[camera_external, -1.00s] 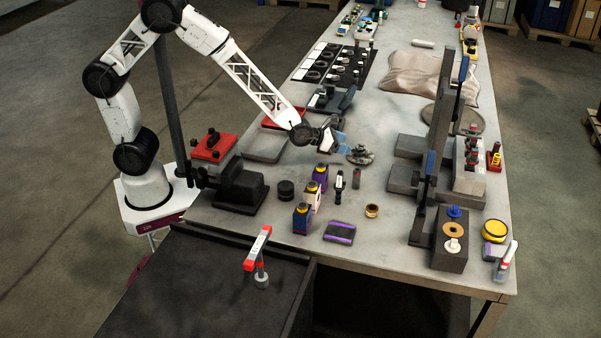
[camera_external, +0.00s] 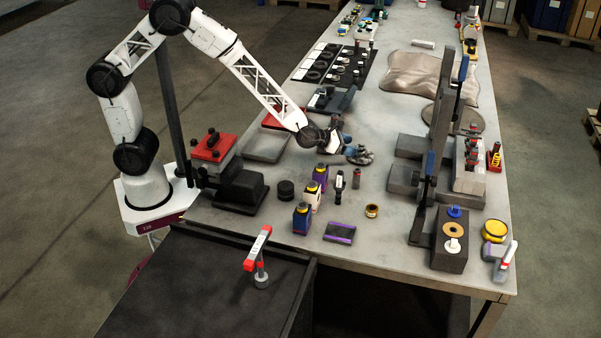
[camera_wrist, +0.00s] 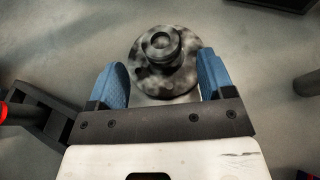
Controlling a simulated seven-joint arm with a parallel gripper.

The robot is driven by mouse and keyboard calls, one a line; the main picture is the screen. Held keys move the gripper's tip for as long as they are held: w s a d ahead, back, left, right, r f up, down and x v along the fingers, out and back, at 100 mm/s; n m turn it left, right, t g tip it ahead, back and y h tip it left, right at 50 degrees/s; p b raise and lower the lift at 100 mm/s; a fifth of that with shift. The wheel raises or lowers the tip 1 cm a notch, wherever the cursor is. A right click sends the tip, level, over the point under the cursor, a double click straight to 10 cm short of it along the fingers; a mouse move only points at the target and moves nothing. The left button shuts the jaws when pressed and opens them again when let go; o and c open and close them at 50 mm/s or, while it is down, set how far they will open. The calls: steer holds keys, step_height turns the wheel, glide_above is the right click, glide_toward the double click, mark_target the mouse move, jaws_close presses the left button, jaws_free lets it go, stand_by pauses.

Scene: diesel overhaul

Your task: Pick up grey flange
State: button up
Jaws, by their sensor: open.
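The grey flange (camera_wrist: 164,62) is a mottled round disc with a raised ring hub, resting on the table. In the wrist view it sits between and just beyond the blue fingertips of my gripper (camera_wrist: 165,78), which are spread apart on its left and right. In the external view the flange (camera_external: 362,157) is just right of my gripper (camera_external: 345,150) and partly behind it. My gripper is open and holds nothing. Whether the fingers touch the flange cannot be told.
Several small bottles (camera_external: 312,197) and a black puck (camera_external: 286,189) stand nearer the camera. Grey blocks and a tall dark stand (camera_external: 436,140) are to the right. A dark tray (camera_external: 331,99) lies behind. Bare table surrounds the flange.

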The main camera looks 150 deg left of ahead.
mark_target(361, 147)
stand_by(0.3)
steer(key=shift+x, duration=2.6)
steer(key=shift+w, duration=0.1)
steer(key=c, duration=1.3)
